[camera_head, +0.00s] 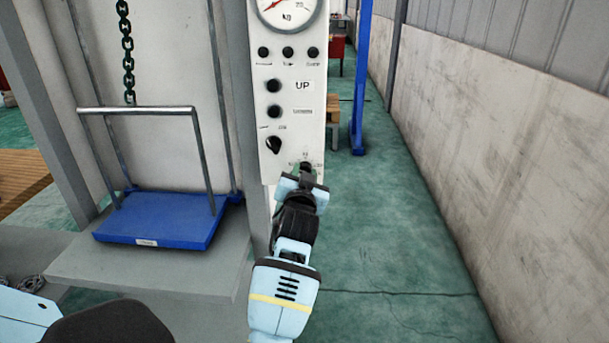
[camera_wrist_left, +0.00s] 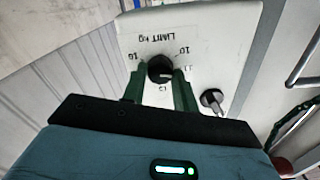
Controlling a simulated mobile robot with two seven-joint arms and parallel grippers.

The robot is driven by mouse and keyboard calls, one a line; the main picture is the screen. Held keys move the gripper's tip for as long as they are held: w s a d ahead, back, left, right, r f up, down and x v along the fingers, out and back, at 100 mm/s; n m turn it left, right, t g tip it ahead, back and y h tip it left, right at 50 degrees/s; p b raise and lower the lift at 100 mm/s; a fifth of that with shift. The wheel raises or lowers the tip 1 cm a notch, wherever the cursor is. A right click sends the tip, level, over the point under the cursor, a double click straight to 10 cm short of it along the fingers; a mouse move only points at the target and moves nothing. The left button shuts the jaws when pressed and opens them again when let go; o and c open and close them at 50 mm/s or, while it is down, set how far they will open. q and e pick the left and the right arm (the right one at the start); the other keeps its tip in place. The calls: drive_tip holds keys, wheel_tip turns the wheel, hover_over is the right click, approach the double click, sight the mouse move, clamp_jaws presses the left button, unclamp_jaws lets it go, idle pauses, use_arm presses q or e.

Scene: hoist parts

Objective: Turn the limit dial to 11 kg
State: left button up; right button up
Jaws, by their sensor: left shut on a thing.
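The limit dial (camera_wrist_left: 159,68) is a round black knob low on the white control panel (camera_wrist_left: 215,35). In the left wrist view the lettering "LIMIT KG" and several numbers around it appear upside down; 10 and 11 are on the right side. A small pale mark shows on the dial, but its exact reading is unclear. My left gripper (camera_wrist_left: 159,85) is shut on the dial, one green finger on each side. In the head view the left gripper (camera_head: 302,180) covers most of the panel's lower end. My right gripper is not in view.
A black selector knob (camera_head: 273,145) sits close above the dial, with buttons and a round gauge (camera_head: 287,8) higher up. A blue platform (camera_head: 165,220) with a metal handle stands left. A concrete wall (camera_head: 500,130) runs along the right; the green floor between is clear.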

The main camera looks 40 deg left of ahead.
use_arm(q)
drive_tip(key=shift+r, duration=0.1)
idle(0.5)
drive_tip(key=o, duration=1)
